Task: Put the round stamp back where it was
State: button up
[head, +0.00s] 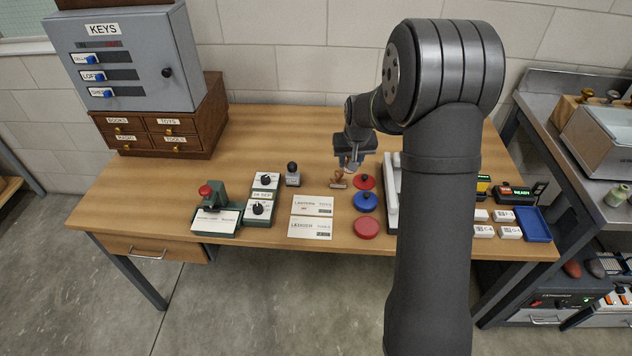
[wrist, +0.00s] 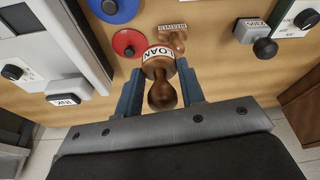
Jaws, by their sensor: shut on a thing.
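In the wrist view, the round stamp (wrist: 160,74) is a turned wooden piece with a white band reading LOAN. My gripper (wrist: 160,92) is shut on it, a blue-grey finger on each side. The stamp's knob points toward the wrist camera. In the head view, my gripper (head: 352,164) hangs over the back middle of the table; the held stamp is not clear there. I cannot tell whether the round stamp touches the table.
A white-edged tray (head: 392,200) is beyond, partly behind my arm. A black-knobbed grey stamp (head: 293,178) stands left. The table behind it is clear.

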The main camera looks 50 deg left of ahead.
jog(key=s+a+f, duration=0.1)
jog(key=a+f, duration=0.1)
jog(key=a, duration=0.1)
jog(key=s+a+f, duration=0.2)
jog(key=a, duration=0.1)
jog(key=s+a+f, duration=0.2)
jog(key=a, duration=0.1)
jog(key=shift+a+f, duration=0.1)
jog(key=shift+f, duration=2.1)
jog(key=o, duration=0.8)
jog(key=shift+f, duration=0.15)
jog(key=v, duration=1.2)
